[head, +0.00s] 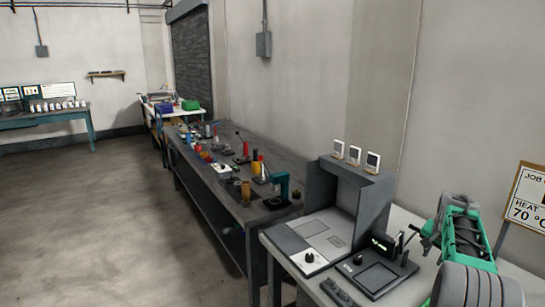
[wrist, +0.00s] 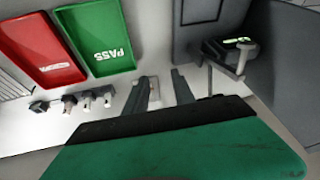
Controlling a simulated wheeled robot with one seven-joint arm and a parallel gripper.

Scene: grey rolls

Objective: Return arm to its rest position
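My gripper (wrist: 161,78) shows in the wrist view with its two dark fingers apart. Nothing is held between them; a small pale item on the bench shows in the gap beyond. My green and grey arm (head: 462,240) is at the right edge of the head view, over the near bench. The gripper's fingers cannot be made out clearly there.
A red tray (wrist: 42,48) and a green PASS tray (wrist: 108,38) lie on the bench, with small fittings (wrist: 88,99) beside them. A device with a lit green display (head: 381,243) stands near my arm. A grey booth (head: 352,200) stands behind. Floor (head: 90,220) at left is clear.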

